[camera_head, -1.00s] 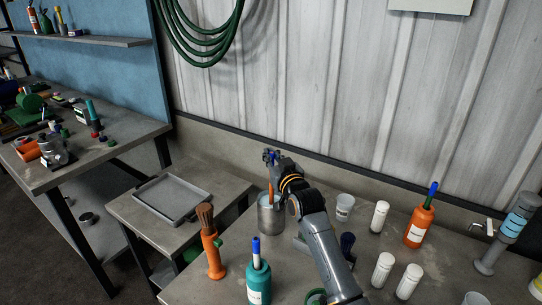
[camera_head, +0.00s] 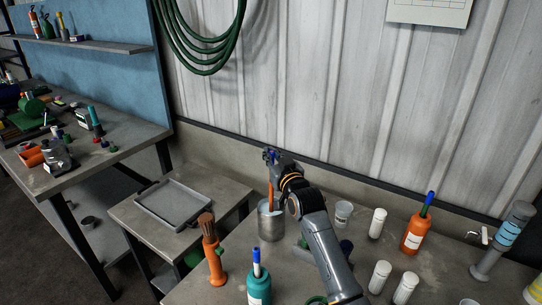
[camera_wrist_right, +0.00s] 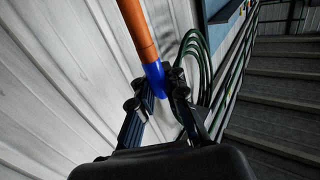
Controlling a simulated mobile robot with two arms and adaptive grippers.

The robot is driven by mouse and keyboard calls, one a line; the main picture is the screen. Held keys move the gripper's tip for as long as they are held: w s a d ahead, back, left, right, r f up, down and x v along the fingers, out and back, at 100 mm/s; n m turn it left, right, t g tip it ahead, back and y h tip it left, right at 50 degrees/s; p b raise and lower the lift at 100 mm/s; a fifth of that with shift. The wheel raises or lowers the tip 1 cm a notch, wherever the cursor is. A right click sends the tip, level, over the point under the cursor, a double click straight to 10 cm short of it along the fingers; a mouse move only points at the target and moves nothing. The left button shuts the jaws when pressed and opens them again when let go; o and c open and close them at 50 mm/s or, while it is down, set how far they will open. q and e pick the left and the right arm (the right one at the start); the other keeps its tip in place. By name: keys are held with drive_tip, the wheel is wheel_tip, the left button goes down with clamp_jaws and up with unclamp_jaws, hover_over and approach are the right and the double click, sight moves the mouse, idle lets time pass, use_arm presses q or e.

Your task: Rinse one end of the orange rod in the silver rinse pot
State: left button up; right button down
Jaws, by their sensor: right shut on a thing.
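The orange rod (camera_head: 270,193) stands nearly upright, its lower end inside the silver rinse pot (camera_head: 271,226) on the bench. The pot's inside looks pale blue; how deep the rod's tip sits is hidden by the wall. My right gripper (camera_head: 271,156) is above the pot, shut on the rod's blue upper end. In the right wrist view the rod (camera_wrist_right: 138,32) runs up out of the picture, its blue end (camera_wrist_right: 155,78) between the fingers of the right gripper (camera_wrist_right: 160,90). My left gripper is not in view.
A brush with an orange handle (camera_head: 214,256) and a teal bottle (camera_head: 258,286) stand left of my arm. A translucent cup (camera_head: 343,213), white bottles (camera_head: 377,223) and an orange bottle (camera_head: 415,233) stand to the right. A grey tray (camera_head: 172,217) lies on the lower table.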

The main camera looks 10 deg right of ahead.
wheel_tip(320, 180, up, 12)
drive_tip(key=p, duration=0.9)
drive_tip(key=shift+p, duration=0.3)
drive_tip(key=shift+f, duration=0.1)
drive_tip(key=s+d+f+h+b, duration=0.1)
drive_tip(key=s+f+b, duration=0.2)
drive_tip(key=s, duration=0.5)
drive_tip(key=s+d+f+m+h+b, duration=0.1)
drive_tip(key=s+f+b, duration=0.1)
drive_tip(key=s+b, duration=0.4)
drive_tip(key=s+d+f+b, duration=0.1)
drive_tip(key=s+f+b, duration=0.2)
drive_tip(key=s, duration=0.7)
drive_tip(key=shift+s+d+f+m+h+b, duration=0.3)
drive_tip(key=shift+s+m+h+b, duration=0.1)
drive_tip(key=shift+b, duration=0.45)
